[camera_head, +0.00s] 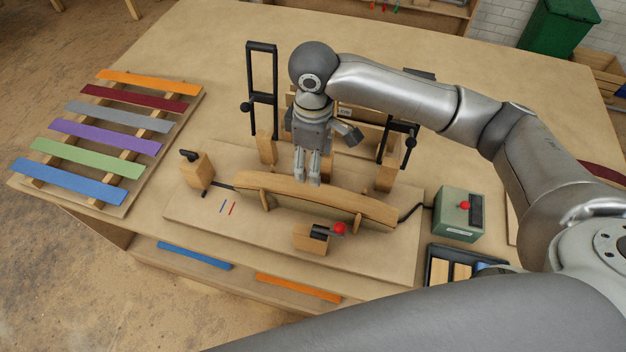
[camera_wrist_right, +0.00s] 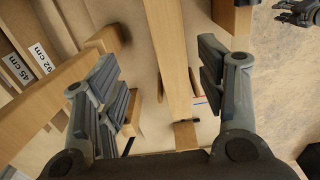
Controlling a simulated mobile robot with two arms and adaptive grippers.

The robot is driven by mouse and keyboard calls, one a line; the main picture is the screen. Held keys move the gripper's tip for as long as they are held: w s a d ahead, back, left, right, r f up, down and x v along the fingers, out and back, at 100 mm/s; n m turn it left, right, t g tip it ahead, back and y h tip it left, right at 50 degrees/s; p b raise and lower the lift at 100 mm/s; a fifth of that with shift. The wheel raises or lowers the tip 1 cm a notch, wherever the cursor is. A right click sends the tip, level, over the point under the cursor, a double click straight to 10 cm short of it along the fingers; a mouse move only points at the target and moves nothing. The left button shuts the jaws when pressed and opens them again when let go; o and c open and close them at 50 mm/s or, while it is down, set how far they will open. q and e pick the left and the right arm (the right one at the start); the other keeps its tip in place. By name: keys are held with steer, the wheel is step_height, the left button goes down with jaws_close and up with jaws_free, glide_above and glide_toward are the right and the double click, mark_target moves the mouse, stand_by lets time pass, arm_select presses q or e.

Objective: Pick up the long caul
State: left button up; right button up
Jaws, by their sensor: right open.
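My right gripper (camera_head: 307,178) is above the curved wooden form (camera_head: 345,200), pointing down, near its middle in the head view. In the right wrist view its fingers (camera_wrist_right: 160,82) are spread wide. A long wooden bar (camera_wrist_right: 170,60), likely the form's top, runs between them in the picture; no contact shows. Behind the form, at the left of the wrist view, pale wooden bars (camera_wrist_right: 42,98) lie by labels reading 45 cm and 92 cm (camera_wrist_right: 40,57). I cannot tell which bar is the long caul. A dark jointed part at the wrist view's top right may be my left gripper (camera_wrist_right: 298,12).
Coloured strips lie on a rack (camera_head: 118,203) at left. Black clamps (camera_head: 262,90) stand behind the form, with a red-knobbed clamp block (camera_head: 312,238) in front. A green box (camera_head: 459,215) and a dark tray (camera_head: 432,268) sit at right.

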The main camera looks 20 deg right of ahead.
mark_target(313, 189)
steer(key=f, duration=0.1)
steer(key=s+f, duration=0.1)
steer(key=f, duration=0.1)
steer(key=shift+a, duration=0.1)
steer(key=shift+f+p, duration=0.3)
step_height(313, 189, down, 4)
steer(key=shift+s+f+p, duration=0.15)
steer(key=shift+f+p, duration=0.05)
steer(key=shift+p, duration=0.55)
steer(key=shift+a+f, duration=0.1)
steer(key=shift+f, duration=0.3)
steer(key=shift+c, duration=0.5)
steer(key=c, duration=0.4)
arm_select(q)
steer(key=s, duration=0.1)
steer(key=s+r, duration=0.2)
steer(key=shift+s+a, duration=0.1)
steer(key=shift+a, duration=0.2)
arm_select(e)
steer(key=c, duration=0.7)
